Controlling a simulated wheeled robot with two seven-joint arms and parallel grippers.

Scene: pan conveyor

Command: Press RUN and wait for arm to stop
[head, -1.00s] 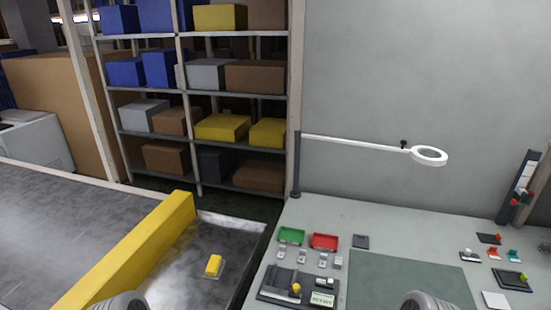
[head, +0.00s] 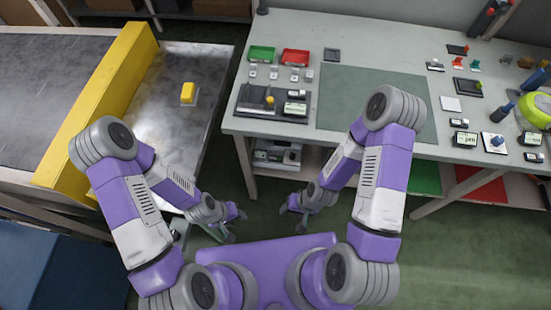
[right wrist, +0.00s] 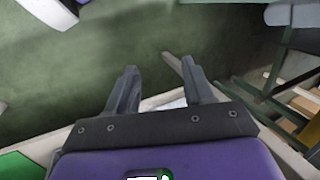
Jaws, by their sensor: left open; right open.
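I cannot make out a RUN label on anything. A dark device with a yellow knob (head: 270,100) sits at the workbench's front left corner, with a small display box (head: 295,108) beside it; its lettering is too small to read. A yellow block on a pale base (head: 188,93) stands on the grey metal surface at left. My left gripper (head: 236,224) is open and empty, low in front of that surface. My right gripper (head: 291,218) is open and empty, below the bench front; its spread fingers also show in the right wrist view (right wrist: 160,70).
The grey workbench (head: 350,50) holds a green tray (head: 261,54), a red tray (head: 295,57) and a bare green mat (head: 372,97). Several small devices crowd its right side. A yellow barrier (head: 100,100) borders the metal surface. Open floor lies between my grippers and the bench.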

